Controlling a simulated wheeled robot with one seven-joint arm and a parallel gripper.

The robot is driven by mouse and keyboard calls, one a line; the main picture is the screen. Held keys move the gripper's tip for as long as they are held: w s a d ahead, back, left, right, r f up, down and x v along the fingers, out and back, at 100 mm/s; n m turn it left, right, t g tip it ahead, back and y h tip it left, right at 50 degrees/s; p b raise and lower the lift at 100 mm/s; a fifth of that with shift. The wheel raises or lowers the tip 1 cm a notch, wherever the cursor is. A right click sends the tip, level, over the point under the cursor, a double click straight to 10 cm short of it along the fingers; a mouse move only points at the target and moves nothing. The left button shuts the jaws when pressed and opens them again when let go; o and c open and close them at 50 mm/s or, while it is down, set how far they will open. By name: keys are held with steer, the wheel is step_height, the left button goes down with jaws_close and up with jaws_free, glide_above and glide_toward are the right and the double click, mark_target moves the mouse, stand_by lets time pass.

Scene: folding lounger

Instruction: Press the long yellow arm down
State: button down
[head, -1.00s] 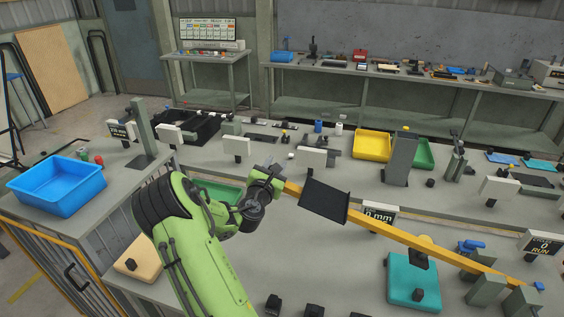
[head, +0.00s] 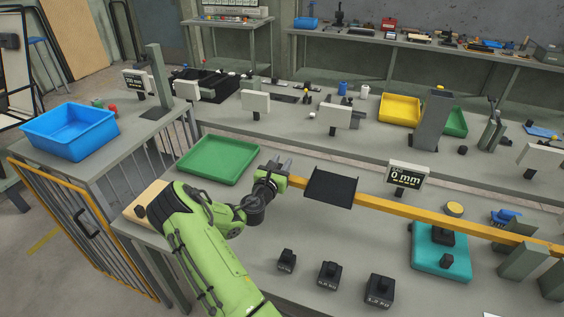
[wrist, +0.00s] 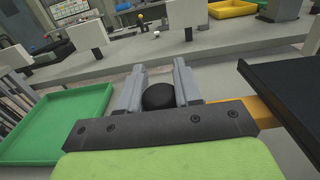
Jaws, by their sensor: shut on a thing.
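The long yellow arm (head: 410,211) runs from my gripper at its left end to grey uprights (head: 520,260) at the right, its left end higher in the picture. A black plate (head: 330,187) sits on it near my gripper. My gripper (head: 283,166) is at the arm's left end. In the wrist view my gripper (wrist: 156,82) has its two grey fingers around a black round knob (wrist: 159,96). The yellow bar (wrist: 262,112) shows just right of it; the join is hidden. A display (head: 406,177) behind the arm reads 0 mm.
A teal block (head: 425,258) with black knobs stands under the arm. Several black weights (head: 329,275) stand in front. A green tray (head: 218,158) lies behind my gripper, left. A blue bin (head: 70,132) stands further left.

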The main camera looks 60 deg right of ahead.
steer(key=shift+r, duration=0.1)
steer(key=c, duration=0.8)
jaws_free()
steer(key=a, duration=0.5)
steer(key=s+a, duration=0.1)
steer(key=a, duration=0.4)
steer(key=s+a, duration=0.1)
steer(key=a, duration=0.4)
steer(key=shift+s+a, duration=0.2)
steer(key=shift+a, duration=0.1)
